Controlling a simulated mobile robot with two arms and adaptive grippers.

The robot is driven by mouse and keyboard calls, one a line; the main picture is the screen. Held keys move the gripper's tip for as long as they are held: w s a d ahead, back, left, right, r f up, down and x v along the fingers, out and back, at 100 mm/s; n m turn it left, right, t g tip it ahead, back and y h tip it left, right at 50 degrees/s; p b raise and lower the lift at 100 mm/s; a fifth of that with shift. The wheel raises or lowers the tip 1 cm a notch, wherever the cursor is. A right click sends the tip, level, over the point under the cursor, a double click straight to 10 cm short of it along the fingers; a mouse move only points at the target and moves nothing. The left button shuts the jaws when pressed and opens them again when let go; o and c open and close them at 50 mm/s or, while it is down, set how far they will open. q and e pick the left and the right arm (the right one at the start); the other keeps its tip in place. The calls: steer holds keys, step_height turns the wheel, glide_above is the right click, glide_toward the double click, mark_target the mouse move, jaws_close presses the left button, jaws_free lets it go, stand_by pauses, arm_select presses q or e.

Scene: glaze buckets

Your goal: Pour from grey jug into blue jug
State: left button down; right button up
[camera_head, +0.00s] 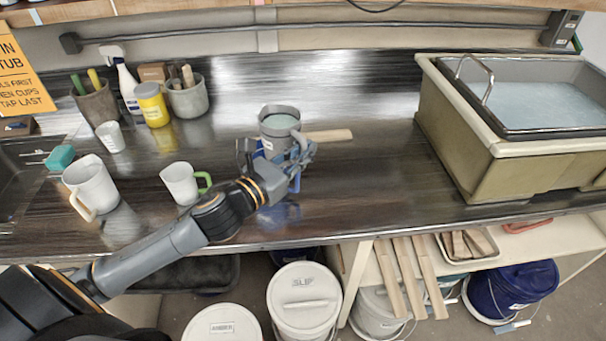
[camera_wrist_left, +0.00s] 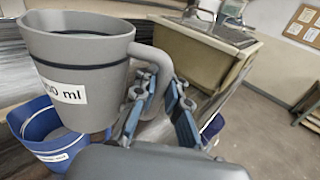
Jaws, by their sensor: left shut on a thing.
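The grey jug (camera_head: 281,138) holds pale liquid and is about upright. My left gripper (camera_head: 298,152) is shut on its handle. In the left wrist view the grey jug (camera_wrist_left: 85,62) looms large, with a white volume label and a dark band, and the left gripper's fingers (camera_wrist_left: 157,98) are at its handle. The blue jug (camera_wrist_left: 42,130) shows below the grey jug in that view, with a white label. In the head view the blue jug is mostly hidden behind the gripper and the grey jug; only blue patches show. My right gripper is not in view.
A white mug (camera_head: 90,185) and a green-handled cup (camera_head: 180,183) stand to the left. Pots, a spray bottle and a yellow jar (camera_head: 152,104) stand behind them.

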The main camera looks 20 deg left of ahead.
arm_select(q)
steer(key=shift+w+d+r+n+g, duration=0.1)
steer(key=shift+r+n+g, duration=0.05)
steer(key=shift+n, duration=0.4)
steer(key=shift+w+d+r+n+g, duration=0.1)
steer(key=shift+r+n+g, duration=0.05)
steer(key=shift+n, duration=0.4)
steer(key=shift+p, duration=0.3)
steer(key=shift+f+n, duration=0.25)
steer(key=shift+n, duration=0.05)
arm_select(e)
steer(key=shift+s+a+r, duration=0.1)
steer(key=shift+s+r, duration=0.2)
